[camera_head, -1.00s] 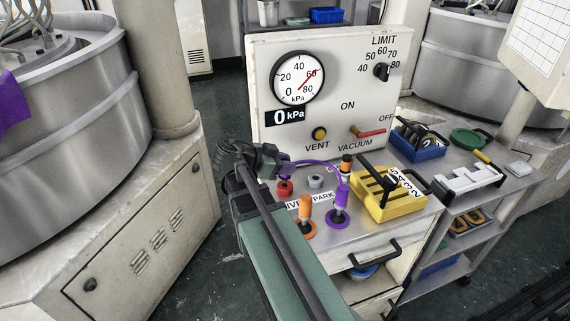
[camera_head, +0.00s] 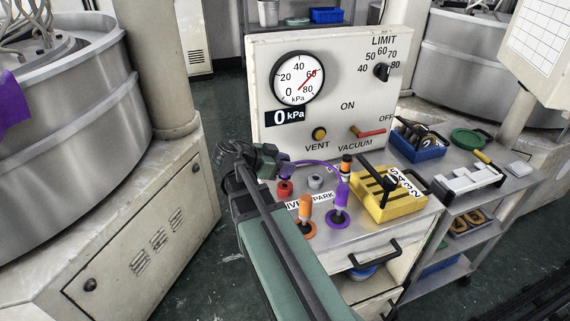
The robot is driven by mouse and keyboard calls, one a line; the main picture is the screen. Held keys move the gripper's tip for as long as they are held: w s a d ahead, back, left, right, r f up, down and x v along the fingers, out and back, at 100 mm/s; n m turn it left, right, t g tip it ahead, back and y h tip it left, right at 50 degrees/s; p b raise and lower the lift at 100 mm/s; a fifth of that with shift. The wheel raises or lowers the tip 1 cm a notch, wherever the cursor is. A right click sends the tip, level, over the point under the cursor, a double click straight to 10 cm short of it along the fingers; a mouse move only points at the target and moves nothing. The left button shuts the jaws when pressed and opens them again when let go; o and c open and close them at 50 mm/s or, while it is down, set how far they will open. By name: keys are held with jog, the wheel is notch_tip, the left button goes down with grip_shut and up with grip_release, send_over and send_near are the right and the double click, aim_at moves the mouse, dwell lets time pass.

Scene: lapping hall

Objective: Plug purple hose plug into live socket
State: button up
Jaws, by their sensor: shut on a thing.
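My gripper (camera_head: 272,161) is over the left part of the trolley top, shut, with a purple piece (camera_head: 286,157) at its tips. This looks like the purple hose plug, mostly hidden by the jaws. The purple hose (camera_head: 322,164) arches from there to an upright purple fitting (camera_head: 338,202) on the trolley top. I cannot tell whether the plug touches the red socket.
An orange plug (camera_head: 305,208) and a black-and-orange one (camera_head: 346,164) stand close by. A yellow numbered box (camera_head: 384,210) and blue bin (camera_head: 418,152) are to the right. The gauge panel (camera_head: 345,110), with a red vacuum lever (camera_head: 371,133), rises behind.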

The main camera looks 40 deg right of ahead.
jog(key=shift+f, duration=0.2)
jog(key=shift+f+b, duration=0.35)
jog(key=shift+b, duration=0.2)
jog(key=shift+f+b, duration=1.15)
jog(key=o, duration=1)
jog(key=p+v, duration=0.4)
jog(key=v, duration=0.7)
jog(key=shift+p, duration=0.35)
